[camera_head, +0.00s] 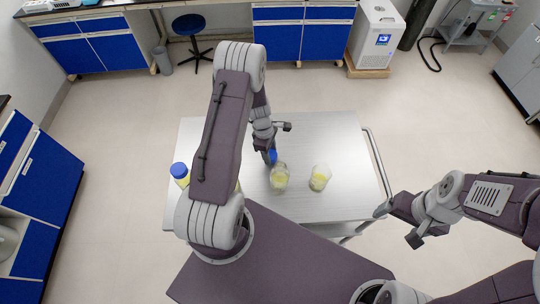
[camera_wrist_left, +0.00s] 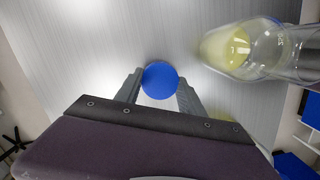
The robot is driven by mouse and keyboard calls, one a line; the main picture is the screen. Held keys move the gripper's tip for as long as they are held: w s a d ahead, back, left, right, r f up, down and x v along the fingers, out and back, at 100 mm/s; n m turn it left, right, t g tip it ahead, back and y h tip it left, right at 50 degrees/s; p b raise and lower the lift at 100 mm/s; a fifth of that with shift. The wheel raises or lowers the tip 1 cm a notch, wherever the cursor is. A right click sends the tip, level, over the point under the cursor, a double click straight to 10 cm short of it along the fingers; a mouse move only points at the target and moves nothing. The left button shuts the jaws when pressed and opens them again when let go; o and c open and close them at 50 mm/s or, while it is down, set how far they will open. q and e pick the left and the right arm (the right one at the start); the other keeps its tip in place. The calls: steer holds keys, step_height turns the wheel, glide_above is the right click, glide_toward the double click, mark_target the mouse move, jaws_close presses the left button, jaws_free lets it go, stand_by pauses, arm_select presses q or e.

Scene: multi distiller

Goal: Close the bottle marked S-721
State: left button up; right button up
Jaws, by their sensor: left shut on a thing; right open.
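My left gripper (camera_head: 269,152) is shut on a blue cap (camera_head: 272,157) just behind an uncapped clear bottle with yellow liquid (camera_head: 279,179). The left wrist view shows the blue cap (camera_wrist_left: 160,80) between the fingers, with a clear bottle of yellow liquid (camera_wrist_left: 255,48) to the right, apart from the cap. A second uncapped bottle with yellow liquid (camera_head: 320,177) stands to the right. A blue-capped bottle (camera_head: 180,172) stands at the left, partly hidden by my left arm. I cannot read which bottle is S-721. My right gripper (camera_head: 397,223) is open and empty, right of the table.
The bottles stand on a metal table (camera_head: 350,150) with a rail (camera_head: 377,165) along its right side. The table's back and right parts are clear. Blue cabinets, a stool (camera_head: 189,24) and a white machine (camera_head: 377,38) stand farther off.

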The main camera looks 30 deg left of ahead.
arm_select(q)
step_height(320, 180, up, 2)
steer(key=shift+w, duration=0.1)
steer(key=d+r+b, duration=0.1)
steer(key=d+r, duration=0.6)
steer(key=d, duration=0.4)
steer(key=shift+w+d, duration=0.25)
steer(key=shift+d, duration=0.1)
steer(key=shift+r, duration=0.1)
